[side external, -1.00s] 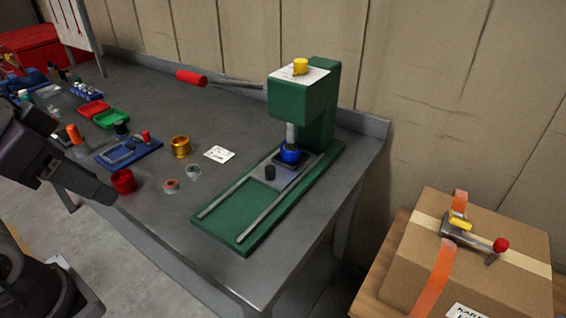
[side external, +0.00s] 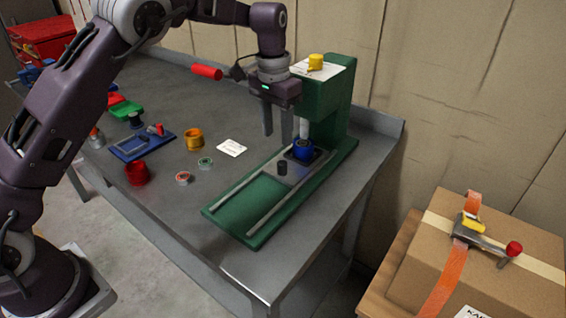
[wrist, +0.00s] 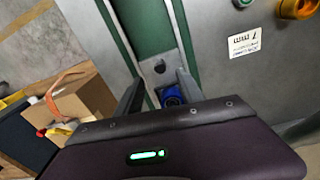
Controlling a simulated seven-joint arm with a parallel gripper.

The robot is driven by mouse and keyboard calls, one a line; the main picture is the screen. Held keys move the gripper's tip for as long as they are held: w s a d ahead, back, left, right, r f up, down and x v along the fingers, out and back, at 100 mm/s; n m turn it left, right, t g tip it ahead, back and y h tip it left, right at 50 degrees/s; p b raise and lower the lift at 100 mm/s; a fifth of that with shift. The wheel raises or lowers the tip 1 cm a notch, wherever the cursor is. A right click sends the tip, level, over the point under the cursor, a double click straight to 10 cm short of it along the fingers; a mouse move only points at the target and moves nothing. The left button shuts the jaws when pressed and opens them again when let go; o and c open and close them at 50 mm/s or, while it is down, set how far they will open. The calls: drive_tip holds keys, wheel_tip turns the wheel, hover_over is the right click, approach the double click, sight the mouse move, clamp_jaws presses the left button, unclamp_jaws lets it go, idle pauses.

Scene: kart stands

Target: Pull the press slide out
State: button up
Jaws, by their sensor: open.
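The green press (side external: 335,100) stands on the grey bench. Its grey slide plate (side external: 292,173) lies between two rails, under the press head. A short black knob (side external: 282,167) stands upright on the plate's front part. A blue cup-like piece (side external: 303,150) sits on the plate below the ram. My gripper (side external: 277,130) is open and empty, pointing down in front of the press head, above and behind the knob in the picture. In the wrist view, the knob (wrist: 159,66) and the blue piece (wrist: 172,98) show between the fingers. I cannot tell the exact height above the knob.
The press's red-handled lever (side external: 207,72) sticks out left, close to my arm. A white card (side external: 231,147), a gold ring (side external: 194,138) and a red cup (side external: 137,173) lie left of the press. The rails' front stretch (side external: 250,205) is empty. A cardboard box (side external: 500,250) stands right.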

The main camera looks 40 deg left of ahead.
sight(283, 162)
drive_tip(key=f, duration=0.3)
drive_tip(key=w+f, duration=0.1)
drive_tip(key=f, duration=0.6)
drive_tip(key=shift+w+d+f, duration=0.15)
drive_tip(key=shift+w+d, duration=0.05)
drive_tip(key=shift+d, duration=0.15)
clamp_jaws()
idle(0.8)
